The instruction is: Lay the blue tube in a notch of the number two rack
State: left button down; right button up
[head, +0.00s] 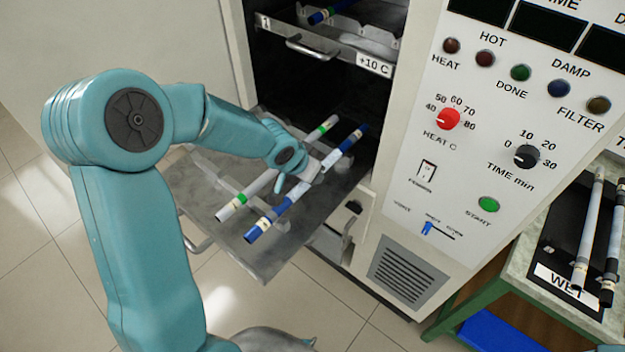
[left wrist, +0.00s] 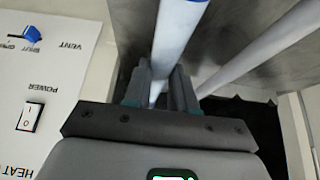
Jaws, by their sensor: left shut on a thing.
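The blue tube (head: 282,215), white with blue ends, lies lengthwise over the pulled-out lower rack (head: 205,181). My left gripper (head: 312,176) is shut on it near its middle. In the left wrist view the tube (left wrist: 178,32) runs between the two fingers (left wrist: 160,92). A green-ended tube (head: 240,202) lies beside it on the left, roughly parallel and apart. I cannot tell whether the blue tube is seated in a notch or held just above it. No number is readable on the lower rack. My right gripper is not in view.
An upper rack (head: 318,45) marked 1, with a +10 C label, holds another blue-ended tube (head: 330,11). The control panel (head: 500,130) stands right of the opening. At far right, a WET tray (head: 548,240) holds black-ended tubes on a bench.

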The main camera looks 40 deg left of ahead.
pick_arm(q)
jog(key=shift+s+a+f+b, duration=0.1)
jog(key=shift+f+b, duration=0.1)
jog(key=shift+f, duration=0.35)
jog(key=shift+s+a+f+b, duration=0.1)
jog(key=shift+f+b, duration=0.05)
jog(key=shift+f, duration=0.35)
jog(key=shift+w+d, duration=0.15)
jog(key=shift+w, duration=0.15)
jog(key=shift+s+f, duration=0.1)
jog(key=shift+s, duration=0.1)
jog(key=c, duration=1.4)
grip_release()
jog(key=o, duration=0.5)
jog(key=shift+w+f, duration=0.1)
jog(key=shift+w, duration=0.05)
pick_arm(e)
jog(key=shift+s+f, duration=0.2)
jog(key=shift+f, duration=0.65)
